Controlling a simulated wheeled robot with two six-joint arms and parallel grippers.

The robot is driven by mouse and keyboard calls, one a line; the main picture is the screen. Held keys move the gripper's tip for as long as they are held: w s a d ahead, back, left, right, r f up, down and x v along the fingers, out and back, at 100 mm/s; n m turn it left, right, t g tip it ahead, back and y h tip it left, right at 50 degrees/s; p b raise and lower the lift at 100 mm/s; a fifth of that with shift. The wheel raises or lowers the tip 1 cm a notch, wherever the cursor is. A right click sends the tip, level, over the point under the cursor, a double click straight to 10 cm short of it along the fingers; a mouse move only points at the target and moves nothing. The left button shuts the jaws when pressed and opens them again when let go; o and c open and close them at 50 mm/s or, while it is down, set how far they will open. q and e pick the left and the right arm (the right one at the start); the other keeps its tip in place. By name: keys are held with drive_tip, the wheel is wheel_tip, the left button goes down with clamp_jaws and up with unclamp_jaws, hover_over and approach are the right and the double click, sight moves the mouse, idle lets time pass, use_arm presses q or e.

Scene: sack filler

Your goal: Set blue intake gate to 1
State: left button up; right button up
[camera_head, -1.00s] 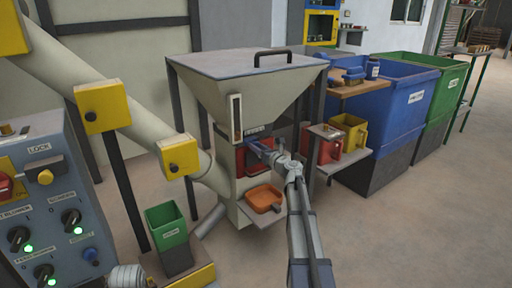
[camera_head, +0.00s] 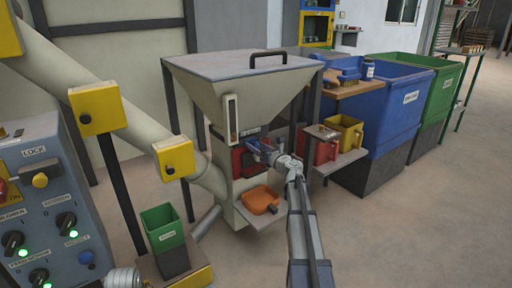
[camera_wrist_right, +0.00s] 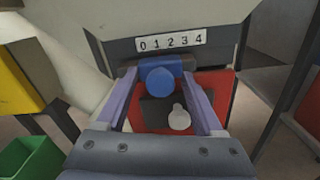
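The blue intake gate's round knob (camera_wrist_right: 159,81) shows in the right wrist view, on a blue block below a white scale plate (camera_wrist_right: 171,41) marked 0 to 4. The knob appears below the 1 to 2 part of the scale; I cannot tell the exact setting. My right gripper (camera_wrist_right: 160,76) is open, one finger on each side of the knob, with gaps visible. In the head view my right gripper (camera_head: 264,150) is at the front of the hopper (camera_head: 205,95), and the gate is mostly hidden there. My left gripper is not in view.
A red panel (camera_wrist_right: 222,90) with a pale knob (camera_wrist_right: 180,118) lies just below the gate. An orange tray (camera_head: 260,201) sits lower. Red (camera_head: 318,148) and yellow (camera_head: 345,132) containers stand on a shelf to the right. A control panel (camera_head: 45,200) is at left.

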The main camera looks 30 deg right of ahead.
drive_tip(key=s, duration=0.7)
drive_tip(key=shift+s+d, duration=0.3)
drive_tip(key=shift+s, duration=0.1)
idle(0.3)
